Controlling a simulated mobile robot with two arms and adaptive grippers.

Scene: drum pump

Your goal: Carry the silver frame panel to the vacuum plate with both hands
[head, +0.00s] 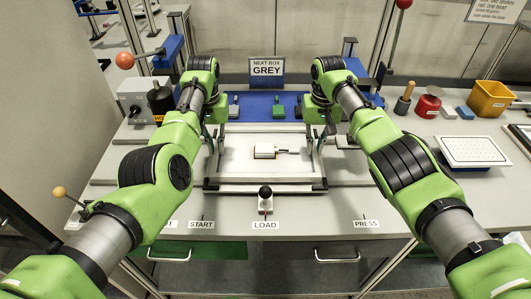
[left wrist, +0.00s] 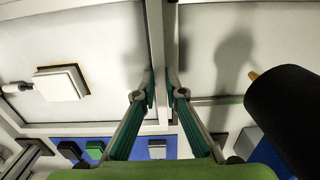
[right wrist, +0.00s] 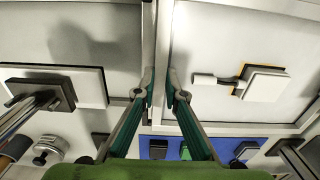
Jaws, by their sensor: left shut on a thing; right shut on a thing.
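The silver frame panel (head: 264,181) is at the middle of the bench, with a pale inner area. My left gripper (head: 213,143) is shut on its left side bar, which runs between the fingers in the left wrist view (left wrist: 163,92). My right gripper (head: 322,141) is shut on the right side bar, also seen between the fingers in the right wrist view (right wrist: 159,88). Whether the panel touches the bench is hard to tell. A white plate with rows of small holes (head: 473,151), perhaps the vacuum plate, lies at the right of the bench.
A small white block (head: 264,151) shows inside the frame's outline. A black-knobbed lever (head: 265,193) stands at the front by the LOAD label. A blue mat (head: 265,107) with small coloured blocks lies behind. A red container (head: 427,106) and yellow bin (head: 491,98) stand at right.

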